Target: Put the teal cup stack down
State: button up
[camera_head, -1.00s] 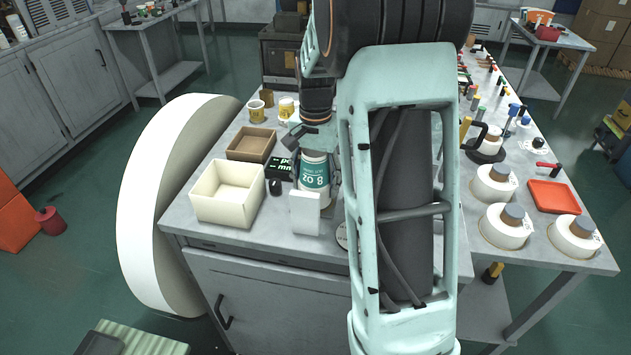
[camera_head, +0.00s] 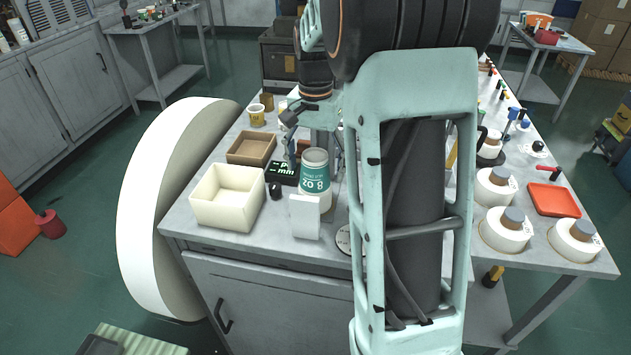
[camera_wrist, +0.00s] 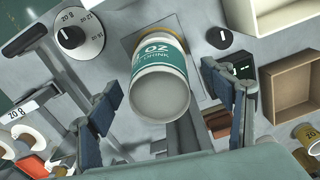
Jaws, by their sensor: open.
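The teal cup stack (camera_head: 315,178), with a teal band marked "8 OZ" and a pale rim, stands on the bench behind a small white block. In the wrist view the cup stack (camera_wrist: 160,78) shows its round end toward the camera and sits ahead of my fingers. My gripper (camera_wrist: 172,105) is open, with blue-padded fingers apart to the left and right and nothing between the pads. In the head view my gripper (camera_head: 318,140) is just behind and above the cup stack, partly hidden by my arm.
A cream box (camera_head: 228,196), a brown tray (camera_head: 251,148) and a black display (camera_head: 282,172) stand left of the cup stack. A white block (camera_head: 305,216) is in front of it. White rolls (camera_head: 505,228) and a red tray (camera_head: 554,199) are at right.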

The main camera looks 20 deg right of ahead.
aim_at(316, 154)
notch_tip(316, 154, up, 6)
jog(key=shift+r, duration=0.1)
dwell(0.5)
